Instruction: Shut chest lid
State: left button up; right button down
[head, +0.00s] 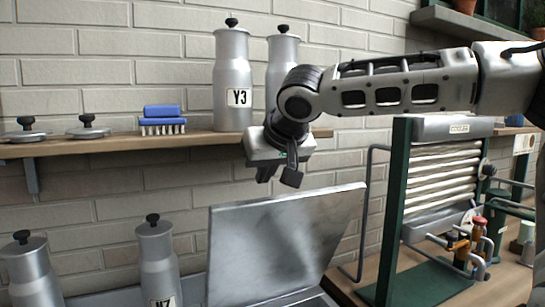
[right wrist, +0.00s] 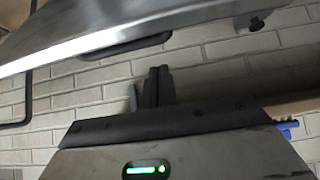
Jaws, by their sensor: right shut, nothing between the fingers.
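The chest lid (head: 285,245) is a grey metal panel standing open, tilted back near the wall in the head view. A strip of the chest's rim (head: 290,299) shows at the bottom edge; the rest of the chest is out of frame. My right gripper (head: 279,178) is shut and empty, just above and behind the lid's top edge, pointing down. In the right wrist view the gripper fingers (right wrist: 152,88) are together in front of the brick wall, and a metal edge, likely the lid (right wrist: 100,32), crosses the top. Contact with the lid cannot be told. My left gripper is not in view.
A wall shelf (head: 205,140) behind holds a can marked Y3 (head: 232,80), another can (head: 281,55), a blue brush (head: 162,119) and two metal lids (head: 88,127). More cans (head: 158,262) stand at lower left. A green-framed cooler (head: 440,165) stands at right.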

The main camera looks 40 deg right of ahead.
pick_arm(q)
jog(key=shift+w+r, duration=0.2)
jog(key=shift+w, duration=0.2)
pick_arm(e)
jog(key=shift+s+a+f, duration=0.2)
jog(key=shift+s+f, duration=0.05)
jog(key=shift+s, duration=0.35)
jog(key=shift+s+a+f, duration=0.15)
jog(key=shift+s+f, duration=0.15)
jog(key=shift+s, duration=0.25)
jog(key=shift+s+a+f, duration=0.2)
jog(key=shift+s+f, duration=0.05)
jog(key=shift+s, duration=0.35)
